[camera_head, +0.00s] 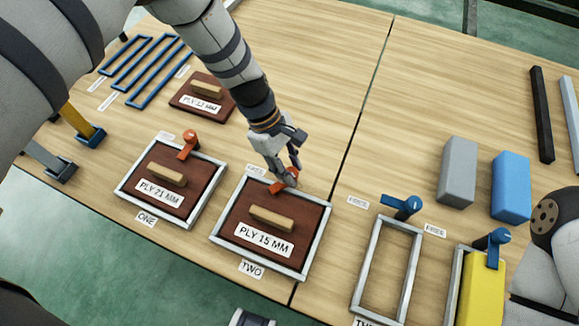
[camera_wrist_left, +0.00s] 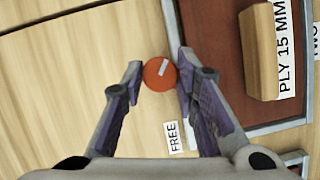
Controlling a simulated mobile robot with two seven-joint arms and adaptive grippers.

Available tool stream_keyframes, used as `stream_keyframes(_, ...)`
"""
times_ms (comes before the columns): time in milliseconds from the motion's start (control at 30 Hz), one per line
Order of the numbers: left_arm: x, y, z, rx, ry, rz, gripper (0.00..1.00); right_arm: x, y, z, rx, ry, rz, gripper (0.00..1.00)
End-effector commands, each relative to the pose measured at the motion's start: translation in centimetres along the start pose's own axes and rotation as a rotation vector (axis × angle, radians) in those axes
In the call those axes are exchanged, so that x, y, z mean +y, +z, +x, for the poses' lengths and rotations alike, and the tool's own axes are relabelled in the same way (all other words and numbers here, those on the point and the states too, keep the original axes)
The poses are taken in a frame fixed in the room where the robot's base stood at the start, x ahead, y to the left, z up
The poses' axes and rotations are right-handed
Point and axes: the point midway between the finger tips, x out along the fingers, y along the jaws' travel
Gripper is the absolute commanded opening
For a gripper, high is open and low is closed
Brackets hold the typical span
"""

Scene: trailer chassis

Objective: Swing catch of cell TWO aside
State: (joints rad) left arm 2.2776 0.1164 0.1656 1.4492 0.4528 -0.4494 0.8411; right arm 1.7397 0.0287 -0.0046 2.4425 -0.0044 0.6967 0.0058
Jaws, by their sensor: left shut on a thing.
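Cell TWO (camera_head: 318,243) is a grey frame holding a dark red-brown panel labelled PLY 15 MM (camera_head: 238,213) with a wooden handle (camera_head: 272,219). Its orange catch (camera_head: 277,188) is at the frame's far edge, partly hidden by my gripper. My left gripper (camera_head: 287,176) is shut on this catch. In the left wrist view the catch's round orange top (camera_wrist_left: 158,74) shows between the fingers (camera_wrist_left: 158,88), beside the panel. The right finger hides part of the catch there. A FREE label (camera_wrist_left: 172,137) lies close by. My right gripper is out of view.
Cell ONE (camera_head: 205,205) with its own orange catch (camera_head: 187,144) stands to the left. An empty frame (camera_head: 409,268) with a blue catch (camera_head: 402,206) and a yellow block (camera_head: 481,289) are right. Grey (camera_head: 458,170) and blue (camera_head: 511,187) blocks stand behind.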

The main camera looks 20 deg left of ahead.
Motion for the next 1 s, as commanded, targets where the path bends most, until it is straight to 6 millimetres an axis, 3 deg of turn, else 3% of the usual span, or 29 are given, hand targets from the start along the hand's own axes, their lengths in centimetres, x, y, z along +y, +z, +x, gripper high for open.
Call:
stream_keyframes(600, 0.3, 0.0, 0.3, 0.001, -0.225, 0.538, 0.0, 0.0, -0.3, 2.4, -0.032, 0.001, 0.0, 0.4)
stream_keyframes(1000, 0.4, 0.1, 0.2, 0.001, -0.335, 0.805, 0.0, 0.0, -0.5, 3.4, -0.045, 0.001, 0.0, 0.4)
